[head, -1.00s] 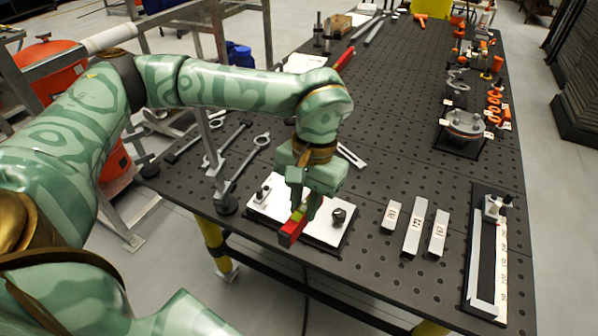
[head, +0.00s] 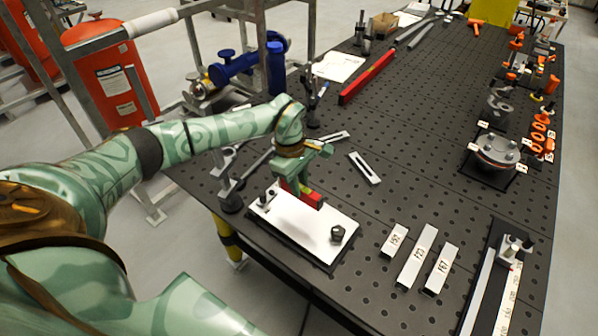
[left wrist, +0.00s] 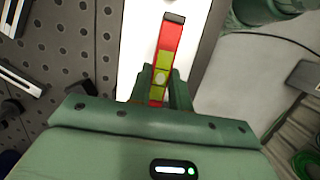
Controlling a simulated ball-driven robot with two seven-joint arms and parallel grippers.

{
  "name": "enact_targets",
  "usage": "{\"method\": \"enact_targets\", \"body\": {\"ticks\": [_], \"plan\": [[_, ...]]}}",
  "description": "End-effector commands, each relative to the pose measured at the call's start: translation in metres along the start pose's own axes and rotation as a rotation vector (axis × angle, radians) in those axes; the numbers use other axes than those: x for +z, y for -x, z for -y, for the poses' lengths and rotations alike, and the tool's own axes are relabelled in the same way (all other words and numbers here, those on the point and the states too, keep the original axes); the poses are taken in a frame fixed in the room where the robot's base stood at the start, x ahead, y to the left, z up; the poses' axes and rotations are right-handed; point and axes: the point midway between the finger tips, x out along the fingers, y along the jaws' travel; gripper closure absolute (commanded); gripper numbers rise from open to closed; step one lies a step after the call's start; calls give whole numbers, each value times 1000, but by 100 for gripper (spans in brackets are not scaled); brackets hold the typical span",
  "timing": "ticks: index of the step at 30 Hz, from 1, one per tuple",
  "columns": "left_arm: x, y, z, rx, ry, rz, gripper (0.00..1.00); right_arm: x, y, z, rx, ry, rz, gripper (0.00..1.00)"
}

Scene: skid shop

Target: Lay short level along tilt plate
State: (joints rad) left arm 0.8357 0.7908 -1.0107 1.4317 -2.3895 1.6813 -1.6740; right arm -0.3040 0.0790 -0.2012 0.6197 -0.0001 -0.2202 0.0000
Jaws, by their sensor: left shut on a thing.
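The short level (head: 312,199) is red with a yellow-green middle. My left gripper (head: 298,180) points down and is shut on it. The tilt plate (head: 310,232) is a white plate with a dark knob near its right corner and a small fitting at its left end. The level is over the far side of the plate; I cannot tell whether it touches. In the left wrist view the level (left wrist: 173,38) runs out between the fingers of the left gripper (left wrist: 160,92), over the white plate (left wrist: 139,40). My right gripper is out of view.
Three numbered blocks (head: 417,258) lie right of the plate. A long red level (head: 367,77) lies farther back. A slotted bar (head: 365,168) lies behind the plate. A ruled fixture (head: 494,285) is at the right edge, with flanges (head: 497,152) beyond. The table middle is clear.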

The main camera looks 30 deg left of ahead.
Motion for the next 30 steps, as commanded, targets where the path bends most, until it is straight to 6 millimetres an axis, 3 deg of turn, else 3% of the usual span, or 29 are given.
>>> {"method": "enact_targets", "body": {"ticks": [16,21,30], "plan": [[-9,-43,0,1,10,2,100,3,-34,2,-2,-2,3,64],[-8,-36,0,3,8,1,100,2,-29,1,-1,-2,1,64],[-9,-43,0,2,8,0,100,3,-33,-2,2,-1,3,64]]}}
